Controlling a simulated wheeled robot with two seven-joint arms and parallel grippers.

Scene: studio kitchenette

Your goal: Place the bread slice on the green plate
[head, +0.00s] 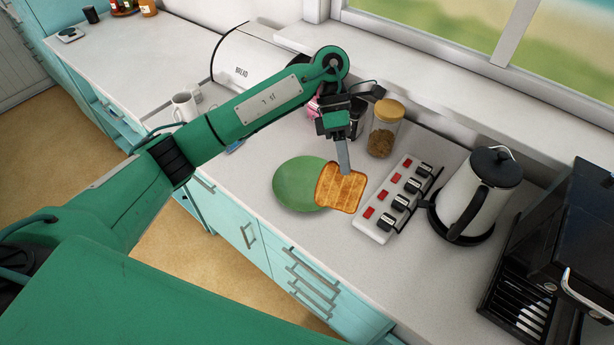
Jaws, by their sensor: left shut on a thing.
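The toasted bread slice (341,190) is a square, golden-brown slice with darker grill lines. My left gripper (344,168) points down and is shut on its far edge. The green plate (294,184) lies on the counter just to the left, and the slice overlaps the plate's right side in the picture. I cannot tell whether the slice touches the plate or hangs above it. The slice hides part of the plate's right rim. My right gripper is not in view.
A white power strip (372,231) with red switches and black plugs lies right of the slice. A glass jar (384,133), a kettle (479,190) and a black coffee machine (556,270) stand behind and right. A bread box (240,62) and a white mug (184,107) stand left.

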